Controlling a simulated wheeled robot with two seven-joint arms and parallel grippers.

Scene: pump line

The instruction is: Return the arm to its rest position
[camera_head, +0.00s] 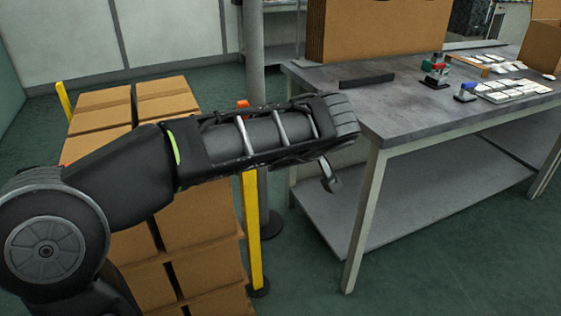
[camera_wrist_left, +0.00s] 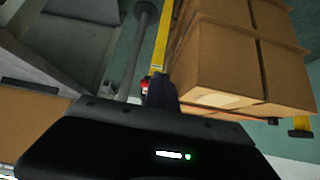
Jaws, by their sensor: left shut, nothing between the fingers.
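My left arm (camera_head: 250,135) reaches in from the left of the head view, stretched to the right in front of stacked boxes and a post. My left gripper (camera_head: 331,178) is at its far end, pointing down just off the near left side of the table. Its fingers are shut and hold nothing. In the left wrist view the dark fingers (camera_wrist_left: 161,90) stand close together above the black wrist housing. My right arm and gripper are not in view.
Stacked cardboard boxes (camera_head: 200,235) stand behind my left arm, beside a yellow post (camera_head: 251,225). The grey table (camera_head: 425,115) to the right carries a large cardboard box (camera_head: 375,30), small coloured parts (camera_head: 436,70) and white pieces (camera_head: 515,88). Green floor is open in front of the table.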

